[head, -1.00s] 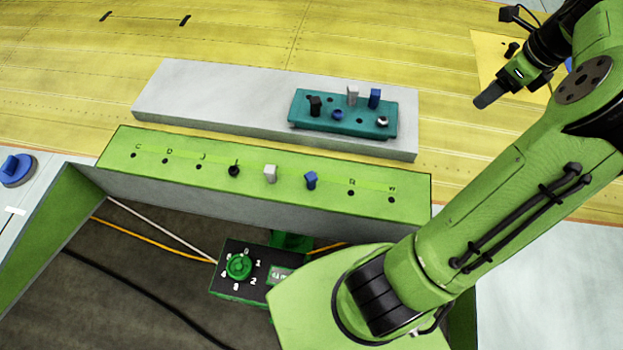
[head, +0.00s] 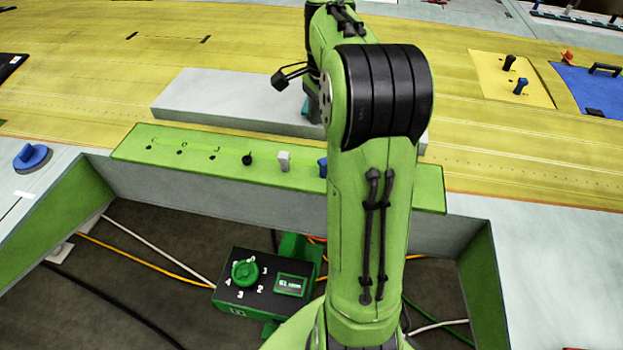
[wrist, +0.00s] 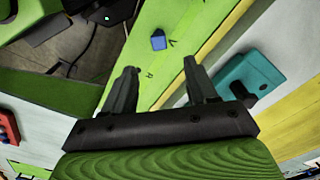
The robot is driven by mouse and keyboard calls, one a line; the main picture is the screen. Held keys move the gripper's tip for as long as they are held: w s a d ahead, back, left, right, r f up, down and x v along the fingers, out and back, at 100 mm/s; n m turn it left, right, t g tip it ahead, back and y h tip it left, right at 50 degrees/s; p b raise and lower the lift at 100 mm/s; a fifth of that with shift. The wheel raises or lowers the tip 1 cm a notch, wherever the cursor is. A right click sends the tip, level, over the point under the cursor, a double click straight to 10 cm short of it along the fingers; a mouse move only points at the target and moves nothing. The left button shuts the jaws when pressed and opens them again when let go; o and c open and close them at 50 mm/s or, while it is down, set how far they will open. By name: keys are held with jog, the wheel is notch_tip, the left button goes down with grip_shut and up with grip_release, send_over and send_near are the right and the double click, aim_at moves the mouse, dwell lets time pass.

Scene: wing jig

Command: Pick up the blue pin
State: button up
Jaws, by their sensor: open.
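A blue pin (head: 323,167) stands in the green board (head: 205,160) and is partly hidden by my arm in the head view. In the wrist view this blue pin (wrist: 158,40) shows on the green board, just beyond the gap between my fingertips. My gripper (wrist: 160,68) is open and empty, apart from the pin; the arm hides it in the head view. Another blue pin (head: 521,86) stands on the yellow plate (head: 490,80) at the back right.
A grey pin (head: 284,161) and a black one (head: 247,159) stand left of the blue pin on the board. The teal block (wrist: 252,72) with a dark pin is right of my fingers in the wrist view. A dial box (head: 240,283) sits below the board.

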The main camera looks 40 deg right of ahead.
aim_at(324, 161)
notch_tip(324, 161, down, 13)
jog(key=shift+s+d+b, duration=0.15)
jog(key=shift+b, duration=0.5)
jog(key=c, duration=1.1)
jog(key=shift+o, duration=0.2)
jog(key=shift+r, duration=0.15)
